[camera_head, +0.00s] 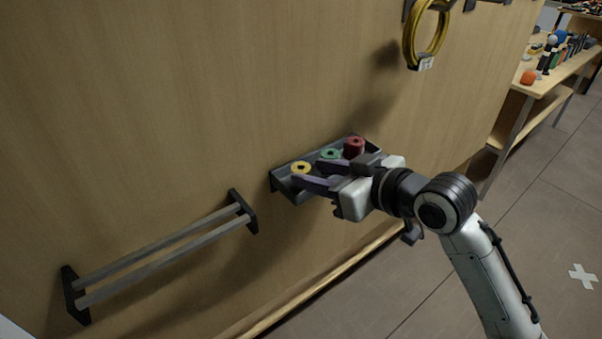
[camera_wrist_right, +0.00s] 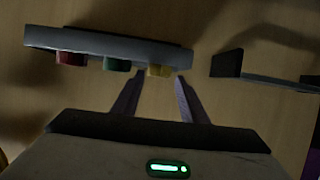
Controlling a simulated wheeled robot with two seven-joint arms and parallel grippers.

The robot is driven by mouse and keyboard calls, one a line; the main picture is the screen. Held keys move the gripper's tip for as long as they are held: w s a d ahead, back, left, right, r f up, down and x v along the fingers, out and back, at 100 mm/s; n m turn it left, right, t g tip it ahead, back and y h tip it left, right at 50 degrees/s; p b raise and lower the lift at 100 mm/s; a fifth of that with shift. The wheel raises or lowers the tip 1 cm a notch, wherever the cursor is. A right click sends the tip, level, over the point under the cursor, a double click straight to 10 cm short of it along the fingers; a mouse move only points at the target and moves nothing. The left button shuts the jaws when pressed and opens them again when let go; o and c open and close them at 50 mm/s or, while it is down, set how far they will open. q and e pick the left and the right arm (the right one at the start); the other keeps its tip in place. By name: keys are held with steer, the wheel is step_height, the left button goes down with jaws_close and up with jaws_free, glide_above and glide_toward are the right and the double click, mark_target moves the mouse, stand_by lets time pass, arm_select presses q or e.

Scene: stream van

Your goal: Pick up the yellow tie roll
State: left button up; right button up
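The yellow tie roll (camera_head: 301,167) sits at the left end of a small grey wall tray (camera_head: 283,184), beside a green roll (camera_head: 330,153) and a dark red roll (camera_head: 354,146). My right gripper (camera_head: 306,171) reaches in from the right, its two fingers apart and pointing at the yellow roll. In the right wrist view the yellow roll (camera_wrist_right: 158,71) shows between and just beyond the open fingertips (camera_wrist_right: 160,76). Whether the fingers touch it I cannot tell. My left gripper is not in view.
A two-bar rail (camera_head: 165,255) is fixed to the wooden wall at the lower left of the tray. A yellow cable coil (camera_head: 410,45) hangs above right. A workbench (camera_head: 540,85) with small items stands at the far right. The floor at right is clear.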

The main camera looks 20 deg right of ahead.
mark_target(302, 167)
steer(key=x, duration=0.5)
steer(key=shift+w+r+p, duration=0.15)
steer(key=shift+p, duration=0.15)
steer(key=c, duration=0.8)
